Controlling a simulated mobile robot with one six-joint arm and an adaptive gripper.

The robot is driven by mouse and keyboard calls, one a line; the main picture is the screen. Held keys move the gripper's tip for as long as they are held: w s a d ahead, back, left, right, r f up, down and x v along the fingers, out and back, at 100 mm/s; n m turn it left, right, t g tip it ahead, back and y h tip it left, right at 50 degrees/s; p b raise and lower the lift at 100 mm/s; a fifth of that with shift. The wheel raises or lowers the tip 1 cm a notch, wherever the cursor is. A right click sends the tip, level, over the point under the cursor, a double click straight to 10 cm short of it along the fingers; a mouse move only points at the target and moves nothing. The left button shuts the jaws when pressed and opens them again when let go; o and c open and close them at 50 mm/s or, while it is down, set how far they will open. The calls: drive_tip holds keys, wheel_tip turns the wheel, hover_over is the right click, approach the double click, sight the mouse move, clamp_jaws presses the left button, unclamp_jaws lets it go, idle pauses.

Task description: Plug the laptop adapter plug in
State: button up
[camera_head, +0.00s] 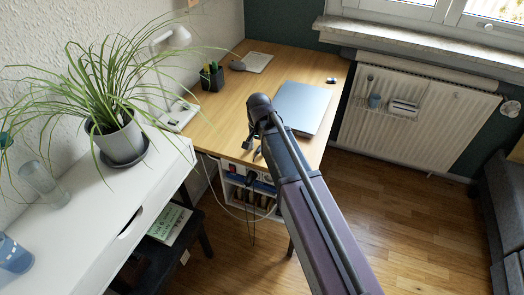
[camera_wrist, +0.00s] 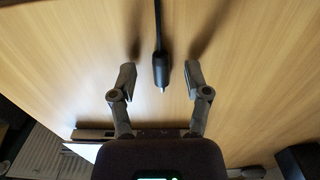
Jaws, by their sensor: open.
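A black plug (camera_wrist: 161,72) with a pale metal tip shows in the wrist view, its black cable running to the top edge. My gripper (camera_wrist: 160,70) is open, with one finger on each side of the plug and a clear gap to both. In the head view my gripper (camera_head: 254,149) is small and dark near the front edge of the wooden desk (camera_head: 222,118). A closed grey-blue laptop (camera_head: 303,107) lies on the desk to its right. I cannot make out the plug or a socket clearly in the head view.
A black pen holder (camera_head: 212,77) and a white lamp (camera_head: 172,38) stand on the desk. A white sideboard (camera_head: 75,235) with a potted plant (camera_head: 118,140) is at the left. A shelf unit (camera_head: 236,190) is below the desk. Open wooden floor lies right of my arm.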

sight(259, 148)
drive_tip(key=c, duration=0.8)
drive_tip(key=shift+c, duration=0.2)
drive_tip(key=shift+r, duration=0.15)
wheel_tip(259, 148, up, 3)
drive_tip(key=p, duration=0.3)
drive_tip(key=shift+r+p, duration=0.15)
drive_tip(key=shift+p, duration=0.2)
drive_tip(key=s+d+r+p, duration=0.1)
drive_tip(key=s+d, duration=0.2)
drive_tip(key=s, duration=1.2)
drive_tip(key=shift+s+d+r, duration=0.15)
drive_tip(key=shift+s+r, duration=0.05)
drive_tip(key=shift+s, duration=0.15)
